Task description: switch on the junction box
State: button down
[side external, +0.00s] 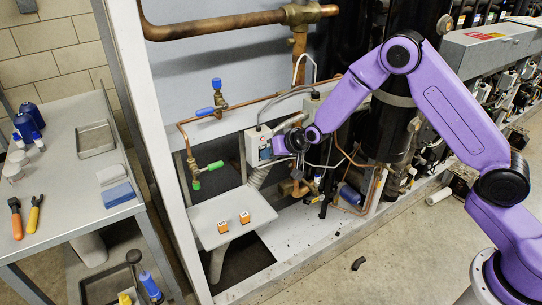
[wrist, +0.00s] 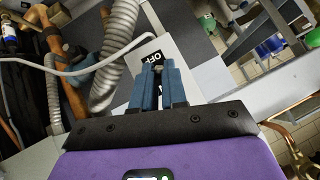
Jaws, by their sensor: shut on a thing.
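The junction box (side external: 254,146) is a small light-grey box mounted on the rack frame, with grey conduits running to it. In the side view my gripper (side external: 270,150) is at its right-hand front side. In the wrist view the blue fingers of my gripper (wrist: 157,70) are close together against the white box face (wrist: 180,50). A printed "OFF" label (wrist: 154,57) shows just beyond the fingertips. The fingers are shut on a dark switch, which they mostly hide. Its exact position cannot be told.
Copper pipes with a blue-handled valve (side external: 213,105) and a green-handled valve (side external: 206,170) are left of the box. A bench (side external: 75,175) with tools stands left. A flexible conduit (wrist: 115,50) runs close by.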

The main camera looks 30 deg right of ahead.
jog(key=shift+w+r+g, duration=0.1)
jog(key=shift+g, duration=0.4)
jog(key=c, duration=1.2)
grip_release()
jog(key=shift+o, duration=0.2)
jog(key=v, duration=1.7)
jog(key=shift+r, duration=0.25)
